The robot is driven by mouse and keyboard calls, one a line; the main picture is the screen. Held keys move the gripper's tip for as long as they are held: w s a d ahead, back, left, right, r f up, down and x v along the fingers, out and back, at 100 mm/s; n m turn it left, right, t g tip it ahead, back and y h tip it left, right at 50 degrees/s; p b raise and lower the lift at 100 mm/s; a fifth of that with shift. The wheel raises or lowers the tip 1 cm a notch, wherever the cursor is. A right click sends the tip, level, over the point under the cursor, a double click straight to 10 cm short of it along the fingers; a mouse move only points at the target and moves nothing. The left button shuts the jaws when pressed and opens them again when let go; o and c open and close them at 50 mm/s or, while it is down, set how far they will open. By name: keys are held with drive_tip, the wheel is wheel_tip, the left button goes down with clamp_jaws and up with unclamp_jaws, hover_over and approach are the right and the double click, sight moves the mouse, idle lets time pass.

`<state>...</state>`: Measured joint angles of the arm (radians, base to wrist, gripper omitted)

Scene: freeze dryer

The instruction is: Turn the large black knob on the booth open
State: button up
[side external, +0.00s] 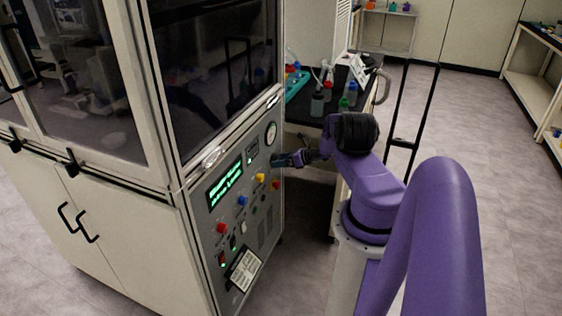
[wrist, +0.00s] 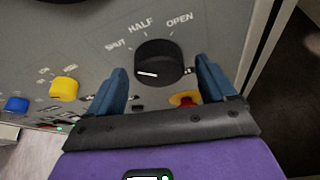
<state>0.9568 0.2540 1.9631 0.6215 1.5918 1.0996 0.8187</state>
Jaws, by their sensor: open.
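The large black knob (wrist: 159,62) is on the grey panel in the wrist view, below the printed labels SHUT, HALF and OPEN. A short white mark shows on the left lower part of its face; I cannot tell exactly which label it points to. My gripper (wrist: 161,82) is open, its two blue fingers apart on the left and right of the knob's lower side. I cannot tell whether they touch it. In the side external view my gripper (side external: 280,160) is close to the panel's right part, and the knob is not clearly visible there.
A yellow knob (wrist: 64,88) and a red-yellow switch (wrist: 185,98) sit near the black knob. A bench with bottles (side external: 327,91) stands behind my arm.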

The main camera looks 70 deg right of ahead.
drive_tip(key=c, duration=1.1)
drive_tip(key=shift+o, duration=0.2)
drive_tip(key=shift+m+y, duration=0.4)
drive_tip(key=shift+m, duration=0.1)
drive_tip(key=o, duration=1.1)
drive_tip(key=shift+c, duration=0.2)
